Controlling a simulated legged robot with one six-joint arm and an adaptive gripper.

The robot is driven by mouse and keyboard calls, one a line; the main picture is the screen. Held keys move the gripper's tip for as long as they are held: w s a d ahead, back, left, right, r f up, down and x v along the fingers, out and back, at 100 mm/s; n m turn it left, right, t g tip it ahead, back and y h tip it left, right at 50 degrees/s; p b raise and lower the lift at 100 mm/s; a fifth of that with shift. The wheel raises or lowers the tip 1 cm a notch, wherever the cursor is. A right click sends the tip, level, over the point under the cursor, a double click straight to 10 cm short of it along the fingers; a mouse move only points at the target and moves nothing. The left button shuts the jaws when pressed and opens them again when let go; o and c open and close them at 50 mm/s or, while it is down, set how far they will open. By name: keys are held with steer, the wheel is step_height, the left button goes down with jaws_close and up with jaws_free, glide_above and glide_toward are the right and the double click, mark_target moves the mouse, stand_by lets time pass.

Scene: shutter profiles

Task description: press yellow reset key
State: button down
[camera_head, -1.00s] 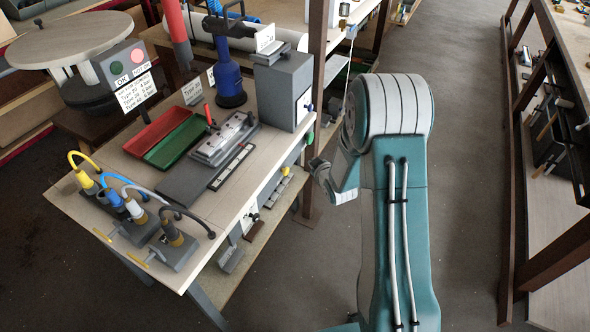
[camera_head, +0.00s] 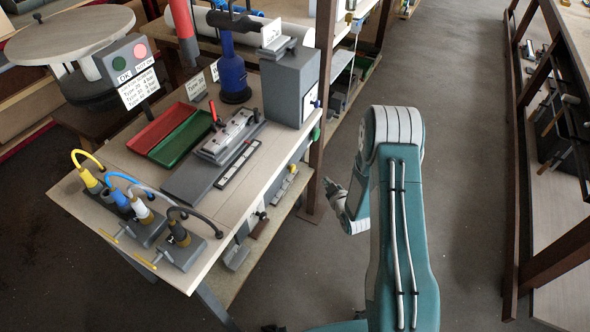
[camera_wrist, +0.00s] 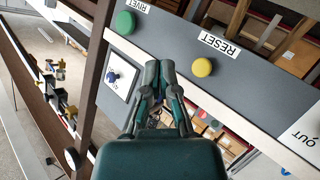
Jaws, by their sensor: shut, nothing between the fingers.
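The yellow key (camera_wrist: 201,67) is a round button on a grey panel (camera_wrist: 235,99), beside a white RESET label (camera_wrist: 219,44). My gripper (camera_wrist: 161,64) shows in the wrist view with both fingertips together and nothing between them. The fingertips lie left of the yellow key in the picture. I cannot tell how far they are from the panel surface. In the head view my gripper (camera_head: 331,186) is to the right of the workbench's right edge, partly hidden by my arm.
The workbench (camera_head: 215,239) carries red (camera_head: 160,128) and green (camera_head: 180,140) trays and a grey box (camera_head: 288,88). Open floor lies around my arm.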

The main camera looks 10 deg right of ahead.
steer(key=w+a, duration=0.5)
steer(key=a, duration=0.2)
stand_by(0.3)
stand_by(1.2)
steer(key=shift+w+a+r, duration=0.1)
steer(key=shift+w+a, duration=0.15)
steer(key=shift+a, duration=0.05)
steer(key=shift+w+a, duration=0.35)
steer(key=shift+a, duration=0.2)
stand_by(1.2)
steer(key=shift+d, duration=0.1)
steer(key=shift+s+d, duration=0.6)
steer(key=shift+d, duration=0.15)
steer(key=shift+s+d, duration=0.75)
steer(key=shift+d, duration=0.3)
steer(key=shift+s+d, duration=0.75)
steer(key=shift+d, duration=0.25)
